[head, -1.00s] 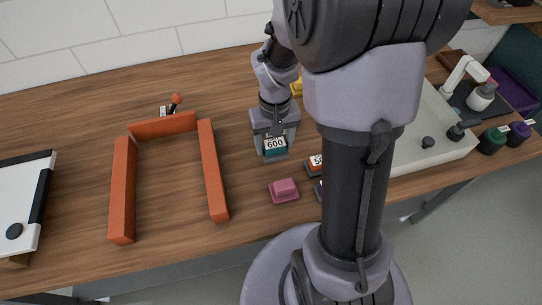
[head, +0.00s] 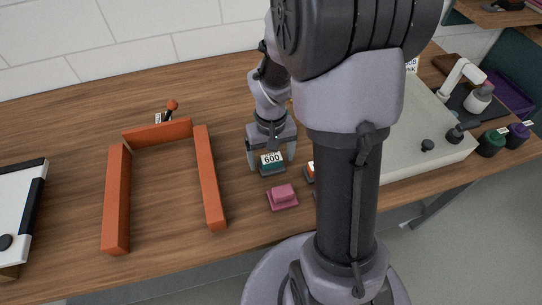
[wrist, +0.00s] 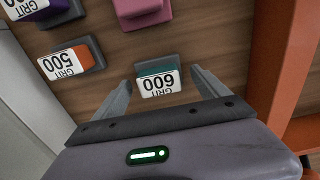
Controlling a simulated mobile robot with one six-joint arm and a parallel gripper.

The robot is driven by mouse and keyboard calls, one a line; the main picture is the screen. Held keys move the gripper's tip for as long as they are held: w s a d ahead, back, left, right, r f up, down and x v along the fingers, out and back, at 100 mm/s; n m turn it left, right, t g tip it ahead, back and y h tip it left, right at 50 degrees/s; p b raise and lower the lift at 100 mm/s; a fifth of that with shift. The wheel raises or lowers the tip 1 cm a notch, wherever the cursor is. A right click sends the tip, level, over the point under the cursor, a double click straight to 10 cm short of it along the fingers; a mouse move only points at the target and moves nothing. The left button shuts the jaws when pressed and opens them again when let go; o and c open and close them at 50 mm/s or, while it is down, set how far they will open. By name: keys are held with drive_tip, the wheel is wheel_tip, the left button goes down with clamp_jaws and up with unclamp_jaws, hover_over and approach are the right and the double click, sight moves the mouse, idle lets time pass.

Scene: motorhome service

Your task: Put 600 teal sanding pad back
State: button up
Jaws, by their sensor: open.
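The teal sanding pad (head: 271,166), with a white 600 label, rests on the wooden table just behind the pink pad. It also shows in the wrist view (wrist: 158,68), its label toward my gripper. My gripper (head: 271,160) is open, with one finger on each side of the teal pad. In the wrist view, gaps show between the pad and both fingers of my gripper (wrist: 163,84).
A pink pad (head: 283,196) sits in front, and an orange pad (wrist: 70,60) labelled 500 and a purple pad (wrist: 45,8) sit nearby. An orange-red three-sided frame (head: 211,180) stands left. A pale box-like unit (head: 425,130) stands right, partly behind my arm.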

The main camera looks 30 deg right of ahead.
sight(271, 156)
wheel_tip(271, 156, up, 11)
drive_tip(key=p, duration=0.4)
drive_tip(key=s+a+r+m+t+y, duration=0.1)
drive_tip(key=s+a+r+t, duration=0.4)
drive_tip(key=s+a+r, duration=0.6)
drive_tip(key=a+r+y, duration=0.1)
drive_tip(key=a+r, duration=0.2)
drive_tip(key=shift+s+a+t+p, duration=0.3)
drive_tip(key=shift+s+a+t, duration=0.05)
drive_tip(key=shift+t, duration=0.05)
